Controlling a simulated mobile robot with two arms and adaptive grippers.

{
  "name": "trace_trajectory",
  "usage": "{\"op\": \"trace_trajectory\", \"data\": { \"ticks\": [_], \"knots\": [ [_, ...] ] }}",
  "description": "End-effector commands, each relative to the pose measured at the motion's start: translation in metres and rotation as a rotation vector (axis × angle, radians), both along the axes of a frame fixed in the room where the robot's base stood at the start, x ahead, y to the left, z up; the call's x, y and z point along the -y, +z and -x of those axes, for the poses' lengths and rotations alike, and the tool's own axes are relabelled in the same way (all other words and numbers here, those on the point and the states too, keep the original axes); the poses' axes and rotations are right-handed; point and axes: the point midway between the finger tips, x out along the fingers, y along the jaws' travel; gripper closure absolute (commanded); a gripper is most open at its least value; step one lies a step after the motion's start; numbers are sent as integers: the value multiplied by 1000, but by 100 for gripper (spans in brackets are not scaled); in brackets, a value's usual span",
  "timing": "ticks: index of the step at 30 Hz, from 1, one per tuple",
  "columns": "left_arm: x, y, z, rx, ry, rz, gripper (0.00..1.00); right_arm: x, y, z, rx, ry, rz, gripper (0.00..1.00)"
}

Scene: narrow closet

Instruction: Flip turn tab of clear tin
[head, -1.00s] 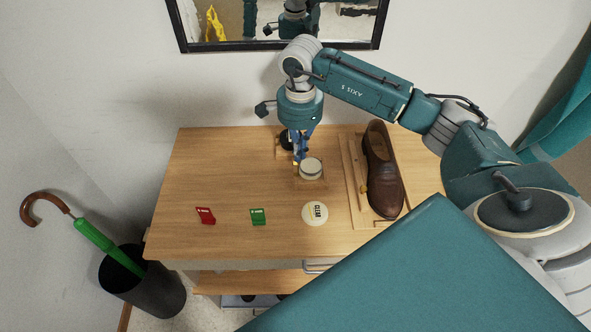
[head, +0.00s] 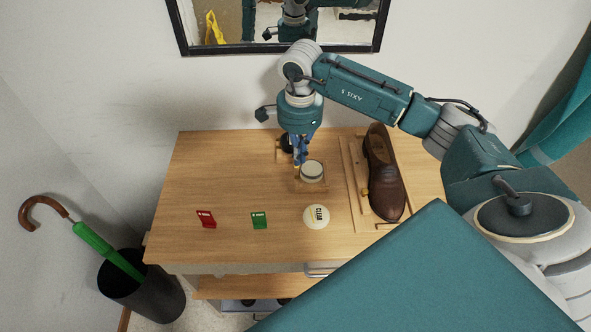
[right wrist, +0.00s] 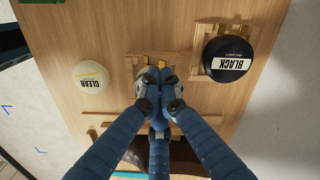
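A round disc labelled CLEAR (head: 316,216) lies on the table front; it also shows in the right wrist view (right wrist: 90,77). Behind it, a round pale-topped tin (head: 312,171) sits in a wooden holder (head: 311,186). In the right wrist view, brass-coloured tabs (right wrist: 154,60) show at this holder, and the fingers hide much of the tin. My right gripper (head: 299,164) points down beside the tin's left side in the head view. Its fingertips (right wrist: 158,78) are together, with nothing visible held; contact with the tin is unclear. My left gripper is not in view.
A tin labelled BLACK (right wrist: 232,60) sits in another holder, partly hidden behind my gripper in the head view. A brown shoe (head: 383,175) stands on the right. Red (head: 206,219) and green (head: 259,220) tags lie at the front left. The table's left side is clear.

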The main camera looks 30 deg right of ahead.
Motion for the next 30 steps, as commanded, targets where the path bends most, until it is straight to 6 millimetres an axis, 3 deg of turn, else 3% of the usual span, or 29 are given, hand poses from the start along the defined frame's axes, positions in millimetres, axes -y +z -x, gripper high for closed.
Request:
{"op": "trace_trajectory", "data": {
  "ticks": [30],
  "knots": [
    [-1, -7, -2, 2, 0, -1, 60, 0, -8, 0, 0, 0, 0, 100]
  ]
}}
